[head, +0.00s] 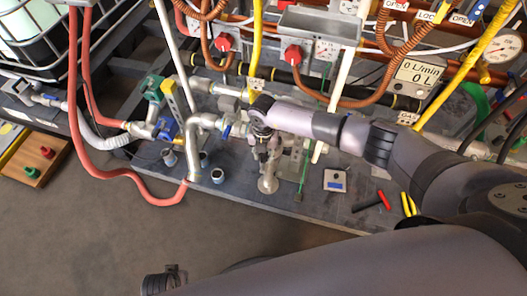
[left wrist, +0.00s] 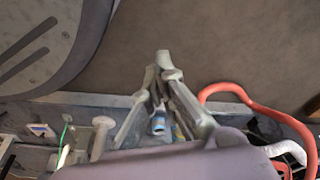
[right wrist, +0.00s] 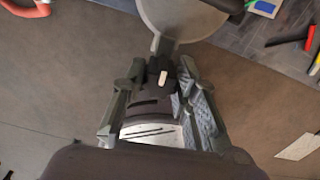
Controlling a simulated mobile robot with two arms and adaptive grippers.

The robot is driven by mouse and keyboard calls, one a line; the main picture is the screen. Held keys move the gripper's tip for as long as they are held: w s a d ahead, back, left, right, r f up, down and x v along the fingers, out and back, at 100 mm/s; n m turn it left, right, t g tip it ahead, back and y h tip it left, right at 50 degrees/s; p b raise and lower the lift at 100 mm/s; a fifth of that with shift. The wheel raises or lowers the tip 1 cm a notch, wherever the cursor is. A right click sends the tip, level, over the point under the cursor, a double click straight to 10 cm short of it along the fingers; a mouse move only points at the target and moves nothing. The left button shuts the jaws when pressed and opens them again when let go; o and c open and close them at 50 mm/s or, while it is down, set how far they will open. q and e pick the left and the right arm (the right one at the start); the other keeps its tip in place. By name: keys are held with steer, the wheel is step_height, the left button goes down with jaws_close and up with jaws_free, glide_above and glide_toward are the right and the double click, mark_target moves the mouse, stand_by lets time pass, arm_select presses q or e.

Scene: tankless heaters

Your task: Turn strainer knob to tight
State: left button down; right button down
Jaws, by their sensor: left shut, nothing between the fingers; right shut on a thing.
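The right wrist view shows my right gripper (right wrist: 165,85) closed around a dark knob with a white mark (right wrist: 162,78), which I take for the strainer knob. A grey rounded body (right wrist: 180,15) lies just beyond it. The fingers hide part of the knob, and I cannot read a tight label. My left gripper (left wrist: 163,62) is shut and empty in the left wrist view, with its fingertips together.
A grey bench (head: 345,212) carries pipes, several small cups and a small box with a blue patch (head: 335,181). A red hose (head: 135,185) loops over the bench's left part. Red and yellow tools (head: 372,203) lie at right.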

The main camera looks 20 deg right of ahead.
arm_select(q)
steer(key=shift+s+f, duration=0.5)
steer(key=shift+f, duration=0.3)
arm_select(e)
steer(key=shift+m, duration=0.5)
arm_select(q)
steer(key=shift+a, duration=0.1)
arm_select(e)
steer(key=c, duration=1.2)
jaws_free()
steer(key=shift+c, duration=0.2)
steer(key=shift+r, duration=0.1)
steer(key=shift+r, duration=0.3)
step_height(320, 180, up, 11)
steer(key=shift+r, duration=0.15)
